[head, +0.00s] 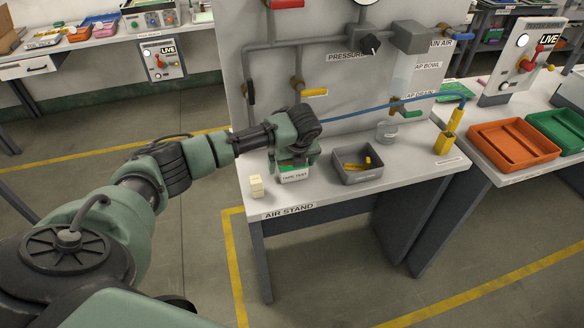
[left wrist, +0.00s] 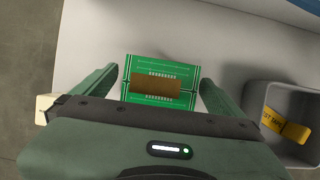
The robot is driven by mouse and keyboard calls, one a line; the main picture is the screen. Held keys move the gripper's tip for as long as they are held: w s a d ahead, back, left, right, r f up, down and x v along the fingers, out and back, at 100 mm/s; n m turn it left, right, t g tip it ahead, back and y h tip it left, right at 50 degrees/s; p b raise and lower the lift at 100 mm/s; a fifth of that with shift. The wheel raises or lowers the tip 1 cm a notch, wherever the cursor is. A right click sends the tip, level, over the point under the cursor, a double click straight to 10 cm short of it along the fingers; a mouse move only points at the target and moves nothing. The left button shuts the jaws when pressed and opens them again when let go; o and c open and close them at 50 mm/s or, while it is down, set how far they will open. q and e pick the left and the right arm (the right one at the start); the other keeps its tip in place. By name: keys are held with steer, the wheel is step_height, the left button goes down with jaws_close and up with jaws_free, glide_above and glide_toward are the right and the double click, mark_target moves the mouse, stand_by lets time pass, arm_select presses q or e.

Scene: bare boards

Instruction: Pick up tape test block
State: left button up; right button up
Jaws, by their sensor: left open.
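The tape test block (head: 293,177) stands on the air stand bench, with a white front labelled "TAPE TEST" and a green top. In the left wrist view the block (left wrist: 152,64) shows a green circuit-board face with a brown patch in the middle. My left gripper (head: 292,162) is over the block, pointing down. The lower edge of the block is hidden by the gripper body. My right gripper is not in view.
A grey bin (head: 358,178) with yellow pieces stands right of the block. A small cream block (head: 257,186) lies to the left, near the front edge. A clear cup (head: 387,131) and a yellow holder (head: 444,143) stand farther right. The panel (head: 270,80) rises behind.

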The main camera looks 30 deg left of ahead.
arm_select(q)
steer(key=c, duration=1.5)
steer(key=shift+r, duration=0.15)
